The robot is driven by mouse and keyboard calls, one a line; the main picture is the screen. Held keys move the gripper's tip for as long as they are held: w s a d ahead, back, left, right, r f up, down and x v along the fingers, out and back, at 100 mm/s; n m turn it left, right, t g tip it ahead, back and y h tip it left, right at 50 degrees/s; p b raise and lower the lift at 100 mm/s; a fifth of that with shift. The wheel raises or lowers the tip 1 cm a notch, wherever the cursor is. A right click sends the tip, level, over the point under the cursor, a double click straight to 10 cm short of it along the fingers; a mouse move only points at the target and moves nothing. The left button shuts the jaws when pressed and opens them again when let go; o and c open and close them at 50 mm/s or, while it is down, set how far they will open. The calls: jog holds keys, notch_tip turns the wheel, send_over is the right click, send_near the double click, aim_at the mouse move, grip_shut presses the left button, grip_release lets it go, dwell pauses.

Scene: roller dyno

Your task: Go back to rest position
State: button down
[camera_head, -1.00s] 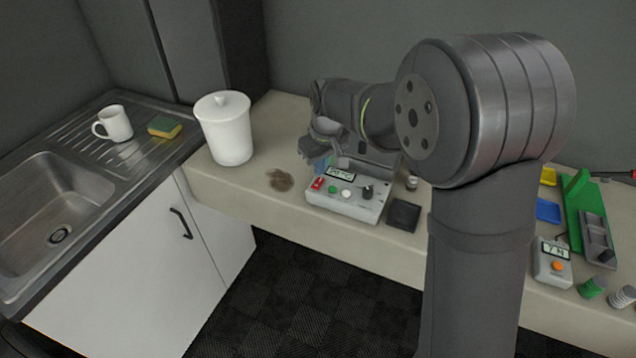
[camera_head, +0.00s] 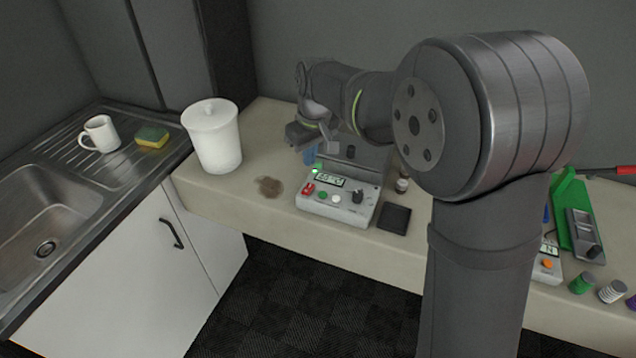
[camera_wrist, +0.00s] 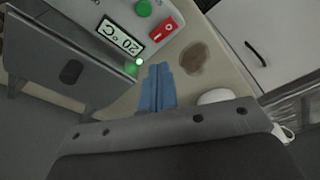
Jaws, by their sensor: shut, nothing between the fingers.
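My gripper (camera_wrist: 157,88) shows blue fingers in the wrist view, pressed together with nothing between them. In the head view it is partly hidden by my arm, with a bit of blue finger (camera_head: 310,155) visible behind the dyno's control box (camera_head: 338,204). The control box has a display, a red switch, green and white buttons and a dark knob. A green light (camera_wrist: 139,61) glows on it next to the display. The gripper is close to the box; I cannot tell whether it touches anything.
A white lidded canister (camera_head: 215,140) and a brown stain (camera_head: 269,187) are left of the box. A dark pad (camera_head: 394,219) lies right of it. Farther left are a mug (camera_head: 100,134), a sponge (camera_head: 152,137) and a sink (camera_head: 40,215). A green device (camera_head: 565,215) stands at the right.

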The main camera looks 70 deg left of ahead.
aim_at(309, 185)
jog(key=shift+f, duration=3.5)
jog(key=shift+r, duration=0.15)
jog(key=w+d+r+n+g, duration=0.1)
jog(key=w+d+r+n, duration=0.1)
jog(key=r, duration=0.7)
jog(key=w+d+r+n+g+y, duration=0.1)
jog(key=w+d+r+n, duration=0.2)
jog(key=r, duration=0.7)
jog(key=shift+w+d+g, duration=0.3)
jog(key=shift+w+d, duration=0.1)
jog(key=shift+d, duration=0.6)
